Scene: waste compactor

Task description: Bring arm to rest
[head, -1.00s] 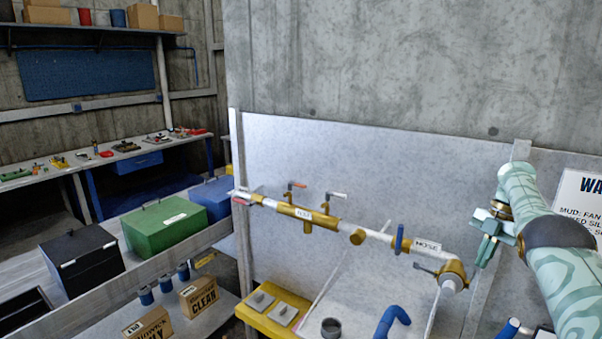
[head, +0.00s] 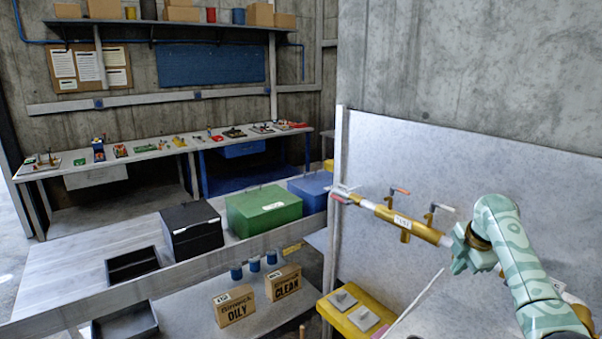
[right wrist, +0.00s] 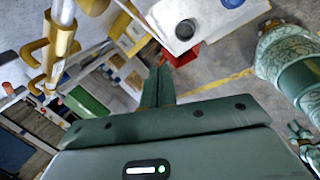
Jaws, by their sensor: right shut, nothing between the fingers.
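My right arm comes in from the right edge of the head view, pale green with a wavy pattern. Its gripper (head: 462,250) is in front of the gold-and-white pipe (head: 412,223) on the grey panel. In the right wrist view the two dark green fingers (right wrist: 158,86) lie together with nothing between them. The pipe also shows at the upper left of the right wrist view (right wrist: 60,45). I cannot tell the exact gap between the gripper and the pipe.
A yellow stand (head: 355,315) is below the pipe. A green box (head: 263,210), a black box (head: 192,231) and a blue box (head: 311,190) stand on the bench at left. Cartons (head: 284,282) and blue cups are on the lower shelf. Open floor shows in the right wrist view.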

